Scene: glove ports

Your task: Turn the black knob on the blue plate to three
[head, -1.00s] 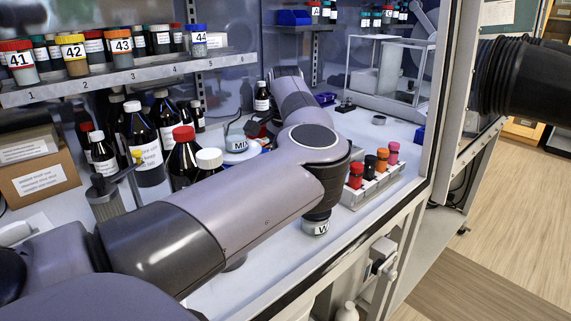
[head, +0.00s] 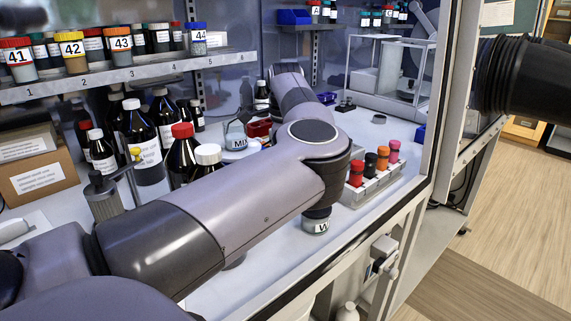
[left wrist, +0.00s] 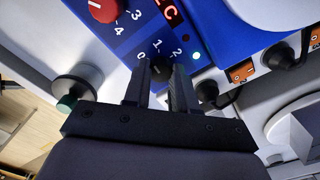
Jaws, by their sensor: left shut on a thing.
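In the left wrist view the blue plate (left wrist: 205,22) fills the top middle. It carries a red knob (left wrist: 104,8) at upper left and a black knob (left wrist: 160,64), with the marks 0, 1 and 2 around the black one. My left gripper (left wrist: 160,78) is shut on the black knob, one dark finger on each side. The fingers hide part of the knob, and I cannot make out where its pointer stands. In the head view my left arm reaches in from the lower left, and its elbow hides much of the plate. My right gripper is not in view.
A flask marked MIX (head: 238,140) stands by my forearm. Dark bottles (head: 182,152) crowd the left. A rack (head: 376,184) with coloured caps is right of my elbow.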

